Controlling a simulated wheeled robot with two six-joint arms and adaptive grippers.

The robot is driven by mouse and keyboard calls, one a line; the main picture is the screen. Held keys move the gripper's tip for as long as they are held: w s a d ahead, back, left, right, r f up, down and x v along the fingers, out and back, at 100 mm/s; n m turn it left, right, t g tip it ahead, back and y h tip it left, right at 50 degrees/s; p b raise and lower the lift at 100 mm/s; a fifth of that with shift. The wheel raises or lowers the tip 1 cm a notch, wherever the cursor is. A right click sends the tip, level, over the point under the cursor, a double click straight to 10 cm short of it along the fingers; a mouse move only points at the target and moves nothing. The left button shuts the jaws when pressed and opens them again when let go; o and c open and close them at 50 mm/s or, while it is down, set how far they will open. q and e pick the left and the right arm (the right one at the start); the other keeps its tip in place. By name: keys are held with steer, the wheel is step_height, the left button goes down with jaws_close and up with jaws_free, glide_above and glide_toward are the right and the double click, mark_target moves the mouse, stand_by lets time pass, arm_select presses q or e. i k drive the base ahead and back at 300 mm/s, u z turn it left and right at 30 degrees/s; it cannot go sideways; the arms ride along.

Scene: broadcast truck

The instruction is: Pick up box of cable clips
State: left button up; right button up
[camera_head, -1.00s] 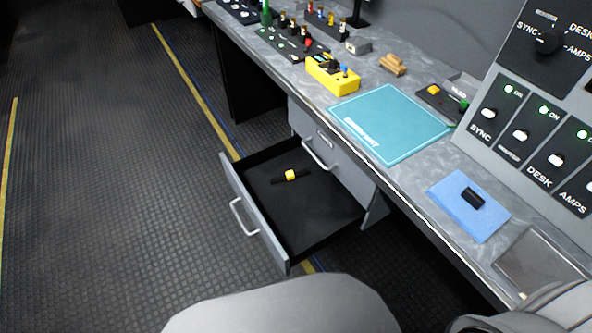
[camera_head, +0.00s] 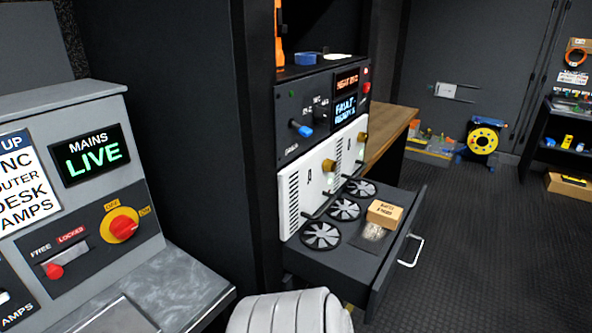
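A small brown cardboard box (camera_head: 384,213) with a dark printed label sits at the right side of the pulled-out rack drawer (camera_head: 378,268). A clear bag (camera_head: 374,232) lies beside it. Another cardboard box (camera_head: 568,187) stands low at the far right, and a further carton (camera_head: 578,45) stands on the upper shelf there. The labels are too small to read, so I cannot tell whether any of these is the box of cable clips. Neither of my grippers is in view; only a pale part of my own body shows at the bottom.
Several round fans (camera_head: 344,209) lie in the open drawer, which juts out into the aisle. The grey console (camera_head: 75,190) is at left. A yellow-and-blue cable reel (camera_head: 483,140) stands near the back wall. The floor (camera_head: 470,240) at right is clear.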

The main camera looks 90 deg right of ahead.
mark_target(381, 213)
steer(key=z, duration=4.85)
steer(key=i, duration=3.45)
steer(key=u, duration=1.95)
